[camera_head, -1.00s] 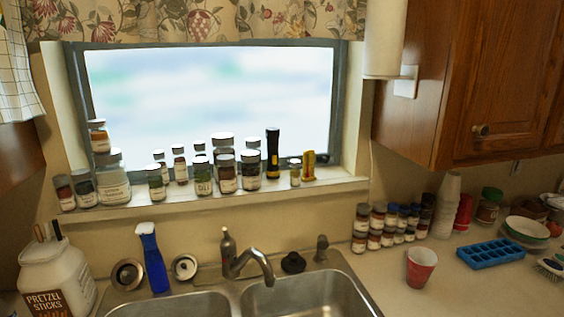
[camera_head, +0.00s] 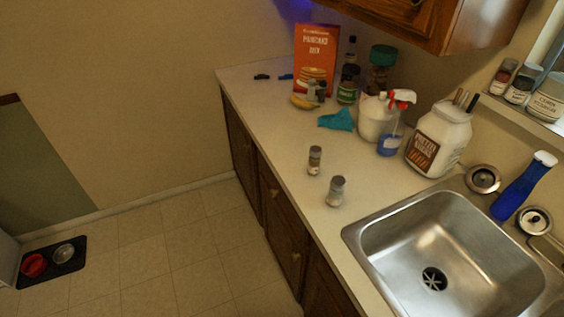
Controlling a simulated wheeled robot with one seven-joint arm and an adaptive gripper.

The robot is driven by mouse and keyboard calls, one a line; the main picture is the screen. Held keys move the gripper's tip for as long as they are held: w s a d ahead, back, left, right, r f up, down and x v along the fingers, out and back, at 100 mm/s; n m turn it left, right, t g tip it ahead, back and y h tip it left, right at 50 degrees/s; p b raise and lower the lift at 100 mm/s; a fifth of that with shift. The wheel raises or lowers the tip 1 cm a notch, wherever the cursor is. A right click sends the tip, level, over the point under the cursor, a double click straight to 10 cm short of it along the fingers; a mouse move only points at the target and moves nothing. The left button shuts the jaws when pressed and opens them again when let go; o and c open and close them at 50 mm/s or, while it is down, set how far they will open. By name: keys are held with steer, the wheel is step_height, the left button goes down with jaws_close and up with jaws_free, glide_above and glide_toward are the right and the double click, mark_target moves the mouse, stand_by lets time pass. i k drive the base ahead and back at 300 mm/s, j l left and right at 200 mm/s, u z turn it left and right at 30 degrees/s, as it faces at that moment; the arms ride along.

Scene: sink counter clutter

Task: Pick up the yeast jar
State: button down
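Two small jars stand on the counter left of the sink, a darker-labelled jar (camera_head: 315,161) and a paler-labelled jar (camera_head: 336,191) with a grey lid. Both look upright and apart from each other. Several larger jars, among them a white-labelled jar (camera_head: 547,100), stand on the windowsill at the upper right. The small labels are too blurred to read, so I cannot tell which one is the yeast jar. My gripper is not in view.
The steel sink (camera_head: 440,260) fills the lower right. A pretzel sticks jar (camera_head: 438,140), spray bottle (camera_head: 390,130), blue cloth (camera_head: 338,120), pancake mix box (camera_head: 315,60) and dark bottle (camera_head: 348,75) stand farther back. The floor (camera_head: 170,240) at left is mostly clear.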

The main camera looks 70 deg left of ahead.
mark_target(315, 153)
steer(key=u, duration=2.3)
steer(key=i+j+z, duration=0.2)
steer(key=z, duration=0.25)
steer(key=i+j+z, duration=0.2)
steer(key=j+z, duration=0.15)
steer(key=z, duration=0.15)
steer(key=i+j+z, duration=0.15)
steer(key=j+z, duration=0.3)
steer(key=l, duration=0.1)
